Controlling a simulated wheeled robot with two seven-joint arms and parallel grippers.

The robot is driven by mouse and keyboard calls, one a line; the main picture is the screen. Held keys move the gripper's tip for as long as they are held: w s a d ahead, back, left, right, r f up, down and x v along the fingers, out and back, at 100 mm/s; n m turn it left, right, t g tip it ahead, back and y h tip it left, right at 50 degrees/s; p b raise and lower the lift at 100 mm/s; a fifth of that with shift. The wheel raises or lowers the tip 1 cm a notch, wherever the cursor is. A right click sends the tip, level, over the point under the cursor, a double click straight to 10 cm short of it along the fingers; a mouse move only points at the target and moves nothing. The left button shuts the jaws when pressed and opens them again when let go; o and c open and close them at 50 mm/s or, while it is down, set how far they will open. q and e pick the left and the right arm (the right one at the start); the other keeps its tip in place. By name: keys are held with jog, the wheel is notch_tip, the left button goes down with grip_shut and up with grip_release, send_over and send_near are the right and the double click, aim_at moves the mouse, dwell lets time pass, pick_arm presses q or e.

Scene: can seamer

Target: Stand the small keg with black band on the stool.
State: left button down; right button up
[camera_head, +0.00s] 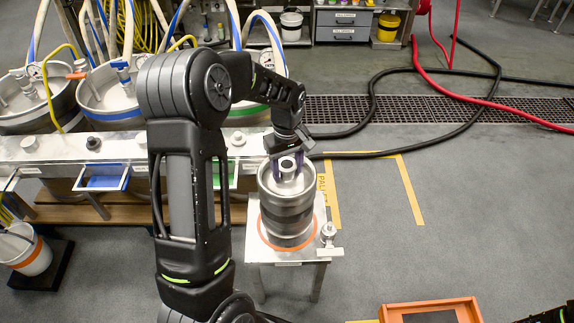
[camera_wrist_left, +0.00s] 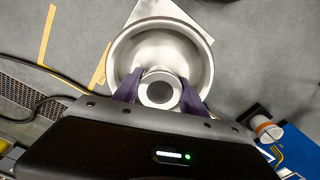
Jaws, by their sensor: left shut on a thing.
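The small steel keg (camera_head: 287,212) is upright over the orange ring on the white-topped stool (camera_head: 257,251). Its base appears to be within the ring, but I cannot tell for sure whether it touches the top.
A small valve fitting (camera_head: 328,235) is at the stool's right edge. A steel bench (camera_head: 50,150) with larger kegs behind it stands to the left. An orange crate (camera_head: 430,310) is at the front right. Black and red hoses cross the floor behind; floor right of the stool is clear.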

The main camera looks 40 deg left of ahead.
pick_arm(q)
jog(key=shift+w+r, duration=0.1)
jog(key=shift+f, duration=1.95)
jog(key=c, duration=0.6)
grip_release()
jog(key=shift+f, duration=0.1)
notch_tip(320, 180, up, 12)
jog(key=shift+r, duration=0.15)
